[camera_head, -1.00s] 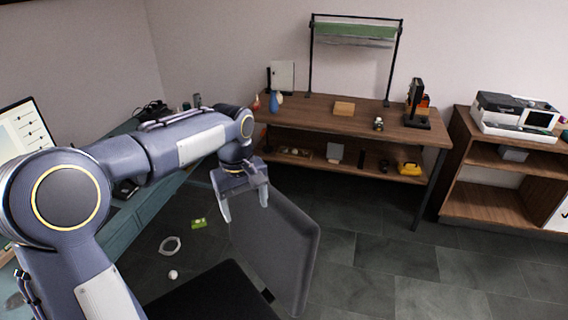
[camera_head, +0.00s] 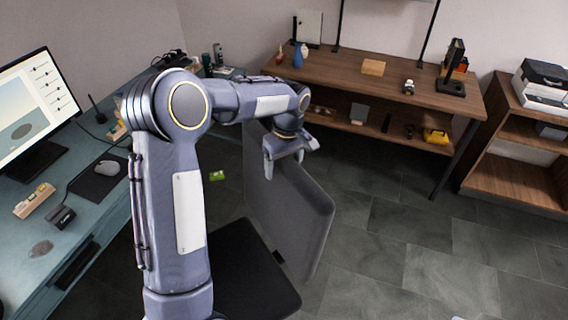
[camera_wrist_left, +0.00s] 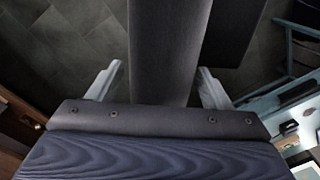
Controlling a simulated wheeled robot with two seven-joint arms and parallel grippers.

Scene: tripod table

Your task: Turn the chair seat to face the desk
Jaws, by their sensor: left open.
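The chair has a dark grey backrest (camera_head: 300,222) and a black seat (camera_head: 248,272), in the lower middle of the head view. The seat lies left of the backrest, partly hidden by my left arm. The teal desk (camera_head: 75,212) is on the left. My left gripper (camera_head: 290,163) is open at the top edge of the backrest. In the left wrist view the backrest (camera_wrist_left: 162,50) stands between the two spread fingers (camera_wrist_left: 158,86), with gaps showing on both sides. The seat (camera_wrist_left: 236,28) shows beyond it.
A monitor (camera_head: 30,105), mouse (camera_head: 107,167) and small items stand on the desk. A wooden workbench (camera_head: 340,72) is at the back, a wooden shelf unit (camera_head: 510,180) at the right. Dark tiled floor (camera_head: 400,240) is clear right of the chair. A small green item (camera_head: 217,176) lies on it.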

